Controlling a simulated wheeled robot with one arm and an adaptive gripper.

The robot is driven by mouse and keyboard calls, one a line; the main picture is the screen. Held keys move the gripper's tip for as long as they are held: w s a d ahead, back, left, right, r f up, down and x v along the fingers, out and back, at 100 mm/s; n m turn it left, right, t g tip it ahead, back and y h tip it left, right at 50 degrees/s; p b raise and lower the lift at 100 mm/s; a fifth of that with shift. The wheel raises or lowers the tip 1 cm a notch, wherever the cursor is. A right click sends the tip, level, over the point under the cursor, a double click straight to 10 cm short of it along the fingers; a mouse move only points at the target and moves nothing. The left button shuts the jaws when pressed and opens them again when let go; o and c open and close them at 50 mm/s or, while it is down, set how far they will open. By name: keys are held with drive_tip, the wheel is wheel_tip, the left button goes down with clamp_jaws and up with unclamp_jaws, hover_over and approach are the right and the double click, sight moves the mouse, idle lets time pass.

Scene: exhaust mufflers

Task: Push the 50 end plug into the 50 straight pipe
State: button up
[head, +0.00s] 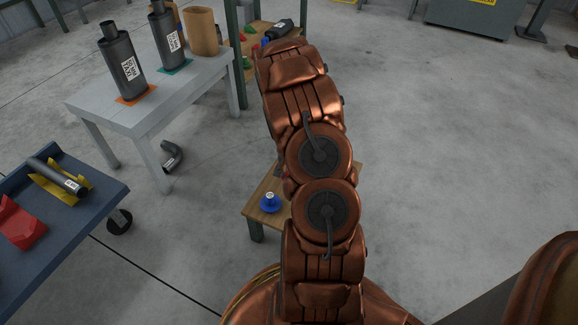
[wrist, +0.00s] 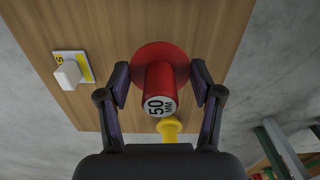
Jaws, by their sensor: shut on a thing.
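In the wrist view, my gripper (wrist: 160,80) has its two fingers against opposite sides of a red end plug (wrist: 158,88). The plug has a wide round flange and a narrower stem whose end reads 50 MM and points toward the camera. Wooden board lies behind the flange; I cannot tell whether the plug touches it. In the head view my arm hides the gripper and the plug. A grey pipe (head: 52,173) with a white label lies in a yellow cradle (head: 60,190) on the blue cart at left; its label is too small to read.
A wooden bench (head: 252,216) with a blue plug (head: 270,205) shows beside my arm. A yellow plug (wrist: 169,128) and a white block (wrist: 68,74) show in the wrist view. A grey table (head: 150,118) holds upright mufflers. A bent pipe (head: 171,155) lies on the floor. Open floor is at right.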

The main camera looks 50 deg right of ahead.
drive_tip(key=s+a+p, duration=0.1)
drive_tip(key=s+a, duration=0.3)
drive_tip(key=s, duration=0.1)
drive_tip(key=s+a+r+p, duration=0.1)
drive_tip(key=s+a, duration=0.2)
drive_tip(key=shift+s+p, duration=0.2)
drive_tip(key=shift+p, duration=0.15)
drive_tip(key=shift+r, duration=0.1)
drive_tip(key=shift+w+r, duration=0.15)
drive_tip(key=shift+w, duration=0.25)
drive_tip(key=w+a+r+n, duration=0.45)
drive_tip(key=w+r, duration=0.35)
drive_tip(key=w, duration=0.2)
drive_tip(key=w+a+r+n, duration=0.3)
drive_tip(key=w+a+r, duration=0.2)
drive_tip(key=w+r, duration=0.4)
drive_tip(key=w+a+r+n, duration=0.3)
drive_tip(key=a+r, duration=0.5)
drive_tip(key=a, duration=0.1)
drive_tip(key=w+a+r+n, duration=0.3)
drive_tip(key=a+r, duration=0.5)
drive_tip(key=a, duration=0.1)
drive_tip(key=shift+w+a+r, duration=0.15)
drive_tip(key=shift+w, duration=0.05)
